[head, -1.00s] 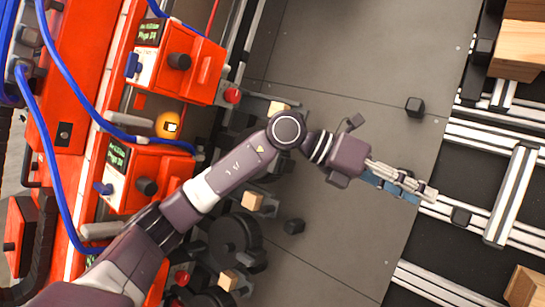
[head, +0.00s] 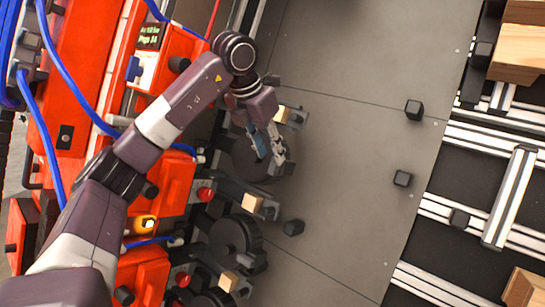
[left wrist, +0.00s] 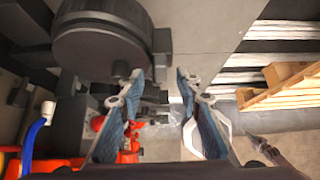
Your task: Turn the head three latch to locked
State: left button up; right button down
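My left gripper (head: 272,155) hangs over a dark round drum (head: 245,165) beside the orange heads, partly hiding it. In the left wrist view its two blue-padded fingers (left wrist: 160,82) are apart with nothing between them. The drum (left wrist: 95,45) fills the upper left there, with a small knob (left wrist: 120,69) close to the left fingertip; I cannot tell whether they touch. An orange head (head: 150,55) with a lit screen and a blue lever (head: 133,69) stands at upper left. My arm hides much of the head below it. I cannot make out which part is the head three latch.
Wooden blocks (head: 252,203) and another dark drum (head: 234,240) line the machine's edge. Blue hoses (head: 47,140) run on the left. Black cubes (head: 402,178) stand on the mostly clear grey plate (head: 345,130). Metal rails (head: 510,195) and pallets lie at right.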

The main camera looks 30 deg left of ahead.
aim_at(273, 162)
pick_arm(q)
jog(key=shift+x, duration=1.55)
jog(key=shift+c, duration=0.4)
grip_shut()
